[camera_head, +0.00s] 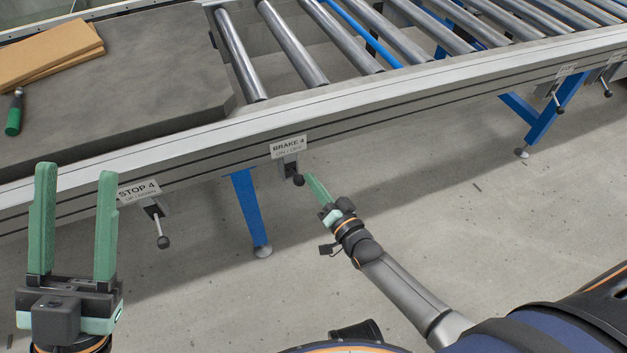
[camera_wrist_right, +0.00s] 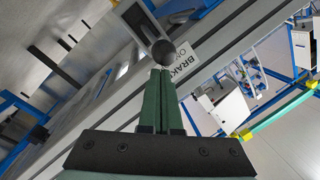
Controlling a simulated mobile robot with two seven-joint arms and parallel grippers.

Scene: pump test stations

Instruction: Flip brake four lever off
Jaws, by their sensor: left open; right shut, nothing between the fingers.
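The brake four lever is a short dark lever with a round black knob (camera_head: 299,180), under the BRAKE 4 sign (camera_head: 289,147) on the conveyor's side rail. In the right wrist view the knob (camera_wrist_right: 163,52) is just beyond my right fingertips, and part of the BRAKE sign (camera_wrist_right: 187,62) shows beside it. My right gripper (camera_head: 312,179) is shut and empty, its green fingers pointing at the knob; I cannot tell whether they touch it. It also shows in the right wrist view (camera_wrist_right: 160,75). My left gripper (camera_head: 76,170) is open and empty, in front of the rail at the left.
The STOP 4 lever (camera_head: 162,241) hangs below its sign (camera_head: 139,190), right of my left gripper. Cardboard (camera_head: 45,52) and a green-handled tool (camera_head: 14,113) lie on the grey surface. The floor in front is clear.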

